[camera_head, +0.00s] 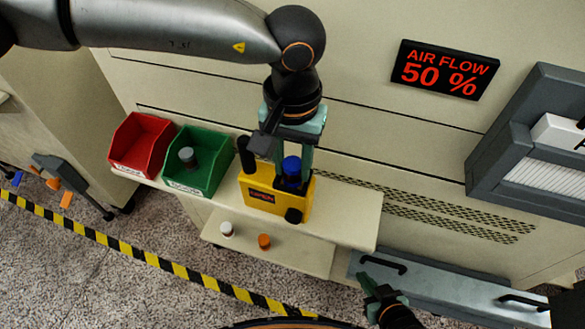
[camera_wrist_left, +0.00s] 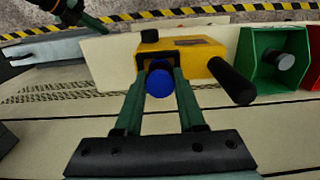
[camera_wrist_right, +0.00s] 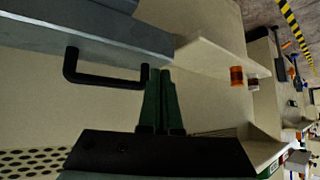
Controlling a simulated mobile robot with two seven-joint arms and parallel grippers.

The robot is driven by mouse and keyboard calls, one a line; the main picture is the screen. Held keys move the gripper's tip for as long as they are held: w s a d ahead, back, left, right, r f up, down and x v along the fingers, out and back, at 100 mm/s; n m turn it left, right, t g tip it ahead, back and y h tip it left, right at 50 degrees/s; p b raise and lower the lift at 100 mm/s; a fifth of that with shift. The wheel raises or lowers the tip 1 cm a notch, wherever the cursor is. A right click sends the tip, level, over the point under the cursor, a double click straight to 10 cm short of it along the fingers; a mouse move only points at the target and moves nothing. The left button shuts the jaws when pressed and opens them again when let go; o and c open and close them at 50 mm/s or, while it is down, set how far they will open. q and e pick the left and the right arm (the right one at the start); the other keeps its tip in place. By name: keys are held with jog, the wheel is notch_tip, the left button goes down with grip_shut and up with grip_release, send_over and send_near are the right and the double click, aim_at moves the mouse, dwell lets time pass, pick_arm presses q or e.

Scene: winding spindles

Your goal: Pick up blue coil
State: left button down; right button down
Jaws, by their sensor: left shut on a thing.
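The blue coil (camera_head: 292,165) is at the top of the yellow winding machine (camera_head: 262,197), and it also shows in the left wrist view (camera_wrist_left: 159,83). My left gripper (camera_head: 292,178) points down over the machine, its two green fingers on either side of the coil. It is shut on the coil, which sits at the machine's opening; whether the coil is lifted clear cannot be told. My right gripper (camera_head: 370,286) is low at the front right, apart from the coil. Its fingers are together and empty in the right wrist view (camera_wrist_right: 158,85).
A red bin (camera_head: 142,140) and a green bin (camera_head: 203,150) stand left of the machine; a grey coil (camera_head: 188,157) lies in the green one. A white coil (camera_head: 227,229) and an orange coil (camera_head: 264,241) stand on the lower shelf. The upper shelf's right end is clear.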

aim_at(293, 163)
dwell(0.3)
pick_arm(q)
jog(key=shift+r+p, duration=0.4)
jog(key=shift+r, duration=0.15)
notch_tip(293, 163, up, 2)
jog(key=shift+r+p, duration=0.1)
jog(key=shift+p, duration=0.65)
jog(key=s+a+r+p, duration=0.2)
jog(key=s+a+r, duration=0.1)
jog(key=s+r, duration=0.6)
jog(key=s, duration=0.4)
jog(key=shift+s+r, duration=0.35)
jog(key=shift+s, duration=0.05)
jog(key=shift+w, duration=0.15)
